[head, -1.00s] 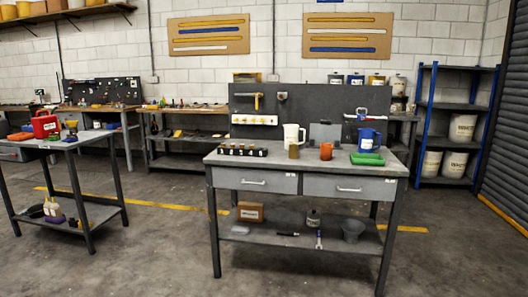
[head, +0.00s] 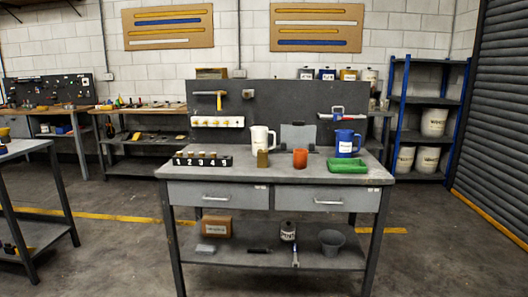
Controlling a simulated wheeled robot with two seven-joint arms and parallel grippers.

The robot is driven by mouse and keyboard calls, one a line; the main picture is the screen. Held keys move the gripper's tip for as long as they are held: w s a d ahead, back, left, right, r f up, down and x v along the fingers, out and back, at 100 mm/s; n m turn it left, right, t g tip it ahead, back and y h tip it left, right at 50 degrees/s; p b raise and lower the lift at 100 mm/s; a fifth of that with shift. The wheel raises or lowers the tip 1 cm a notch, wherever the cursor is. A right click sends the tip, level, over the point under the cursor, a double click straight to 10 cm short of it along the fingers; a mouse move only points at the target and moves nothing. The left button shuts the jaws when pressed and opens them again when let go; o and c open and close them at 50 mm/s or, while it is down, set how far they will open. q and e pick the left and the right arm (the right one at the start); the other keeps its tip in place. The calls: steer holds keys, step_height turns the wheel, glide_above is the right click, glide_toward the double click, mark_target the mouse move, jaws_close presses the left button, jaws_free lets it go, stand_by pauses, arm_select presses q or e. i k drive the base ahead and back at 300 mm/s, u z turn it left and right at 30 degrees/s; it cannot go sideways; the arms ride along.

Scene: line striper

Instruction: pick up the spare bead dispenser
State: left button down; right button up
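Neither of my grippers is in view. No thing in view is clearly marked as a spare bead dispenser, and I cannot tell which one it is. On the grey workbench (head: 225,173) stand a white jug (head: 260,139), a small brass-coloured container (head: 262,159), an orange cup (head: 300,158) and a blue jug (head: 345,142). A black numbered rack (head: 203,162) with several brass-coloured tops is at the left of the benchtop. A green tray (head: 347,166) lies at the right.
The bench's lower shelf (head: 215,260) holds a cardboard box (head: 217,227), a labelled can (head: 288,231) and a grey bucket (head: 332,242). Another table (head: 25,147) is cut off at the left. A blue-framed rack (head: 394,110) with white buckets stands right. The floor before the bench is clear.

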mark_target(262, 154)
steer(key=i, duration=1.45)
steer(key=u, duration=1.9)
steer(key=i, duration=1.95)
steer(key=z, duration=1.2)
